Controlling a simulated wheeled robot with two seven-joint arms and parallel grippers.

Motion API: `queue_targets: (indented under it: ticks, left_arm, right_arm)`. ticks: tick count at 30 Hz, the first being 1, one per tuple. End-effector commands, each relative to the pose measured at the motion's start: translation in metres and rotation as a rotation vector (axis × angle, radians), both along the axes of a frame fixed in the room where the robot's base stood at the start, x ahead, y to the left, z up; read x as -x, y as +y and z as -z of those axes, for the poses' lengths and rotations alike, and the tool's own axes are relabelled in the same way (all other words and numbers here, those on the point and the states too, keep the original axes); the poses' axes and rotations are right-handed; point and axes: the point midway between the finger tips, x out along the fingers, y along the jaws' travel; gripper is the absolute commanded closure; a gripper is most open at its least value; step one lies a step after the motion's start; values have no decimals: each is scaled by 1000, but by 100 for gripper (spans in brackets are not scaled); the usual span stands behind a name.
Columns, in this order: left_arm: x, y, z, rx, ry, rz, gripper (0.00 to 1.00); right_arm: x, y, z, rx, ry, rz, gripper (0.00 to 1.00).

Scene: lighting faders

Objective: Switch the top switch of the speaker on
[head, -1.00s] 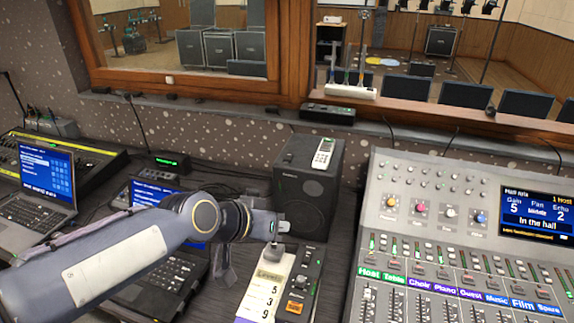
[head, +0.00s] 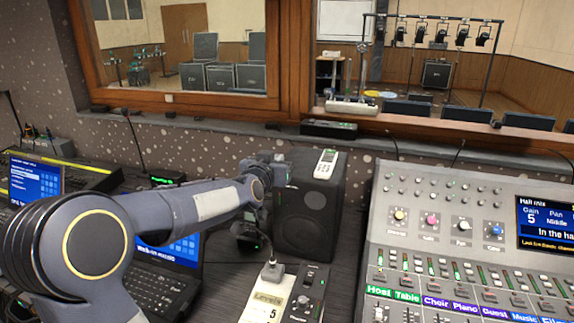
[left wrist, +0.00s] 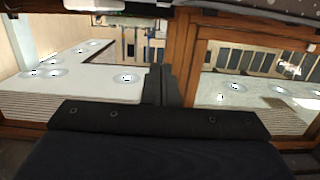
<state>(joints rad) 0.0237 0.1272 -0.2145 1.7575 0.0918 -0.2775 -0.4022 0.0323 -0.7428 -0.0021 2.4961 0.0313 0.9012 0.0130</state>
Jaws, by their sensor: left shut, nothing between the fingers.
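The black speaker (head: 322,222) stands at the back of the desk, in the middle of the head view, with a round cone on its front. In the left wrist view, the shut, empty fingers (left wrist: 160,85) show as a narrow dark shape in front of the window. The speaker cannot be made out there. My right gripper is in neither view.
A mixing console (head: 450,215) fills the right. A laptop (head: 165,275) is below my left arm.

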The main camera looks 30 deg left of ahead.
Motion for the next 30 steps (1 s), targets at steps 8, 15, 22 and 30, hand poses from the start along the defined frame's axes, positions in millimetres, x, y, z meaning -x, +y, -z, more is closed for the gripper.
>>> queue_targets:
  ticks: [8,15,22,30]
  left_arm:
    - [-56,14,8,0,4,-1,100]
    - [-85,22,30,4,7,-1,100]
    - [-87,21,49,3,3,0,100]
    - [-88,21,51,2,0,1,100]
  right_arm:
    - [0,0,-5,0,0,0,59]
    - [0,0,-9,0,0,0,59]
    - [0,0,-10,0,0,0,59]
    - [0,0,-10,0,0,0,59]
